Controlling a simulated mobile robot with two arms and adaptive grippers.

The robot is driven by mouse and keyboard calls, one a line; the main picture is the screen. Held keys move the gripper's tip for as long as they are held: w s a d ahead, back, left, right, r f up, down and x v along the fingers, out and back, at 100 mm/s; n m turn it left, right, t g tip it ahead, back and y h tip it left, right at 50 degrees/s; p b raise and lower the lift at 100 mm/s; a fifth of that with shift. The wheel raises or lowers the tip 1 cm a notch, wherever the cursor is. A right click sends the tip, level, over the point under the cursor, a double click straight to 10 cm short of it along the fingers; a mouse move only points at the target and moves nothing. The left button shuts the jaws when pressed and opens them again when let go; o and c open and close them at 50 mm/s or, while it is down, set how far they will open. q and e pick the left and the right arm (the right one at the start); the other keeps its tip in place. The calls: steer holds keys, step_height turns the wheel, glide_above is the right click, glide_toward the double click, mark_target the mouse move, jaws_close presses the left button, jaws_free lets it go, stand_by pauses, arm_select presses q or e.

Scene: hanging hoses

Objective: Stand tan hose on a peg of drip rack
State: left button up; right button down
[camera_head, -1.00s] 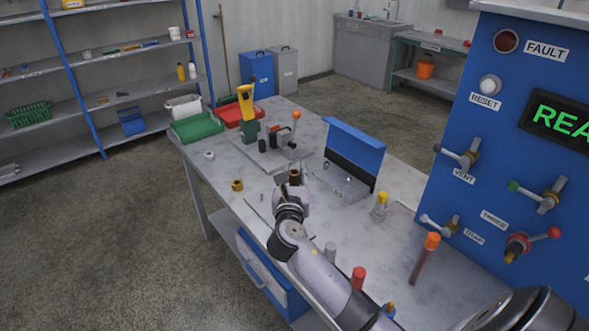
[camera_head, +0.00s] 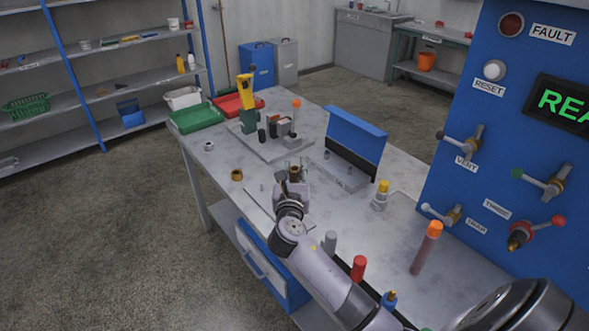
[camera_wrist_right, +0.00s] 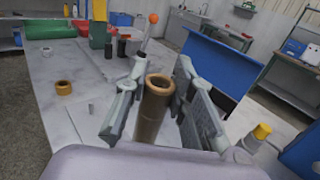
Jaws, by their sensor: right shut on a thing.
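My right gripper (camera_head: 294,182) is shut on the tan hose (camera_wrist_right: 153,112), a short brown tube with a ringed open top. The hose stands nearly upright between the fingers in the wrist view, and its top also shows in the head view (camera_head: 295,172). Its lower end is hidden. A low grey base with a blue and black back board (camera_head: 356,138) stands just beyond and right of the gripper. Small pegs seem to show on it; it may be the drip rack, but I cannot be sure. My left gripper is not in view.
A brown ring (camera_head: 237,175) lies on the table left of the gripper. A yellow and green device (camera_head: 247,105) stands farther back. A yellow-capped bottle (camera_head: 381,195), an orange-topped tube (camera_head: 426,248) and a red cylinder (camera_head: 359,268) stand to the right and nearer. A blue panel rises at right.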

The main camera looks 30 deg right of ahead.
steer(key=shift+p, duration=0.35)
steer(key=shift+p, duration=0.6)
stand_by(1.1)
steer(key=shift+f+b, duration=1.55)
steer(key=shift+f, duration=0.75)
steer(key=c, duration=1.3)
jaws_free()
steer(key=v, duration=1.2)
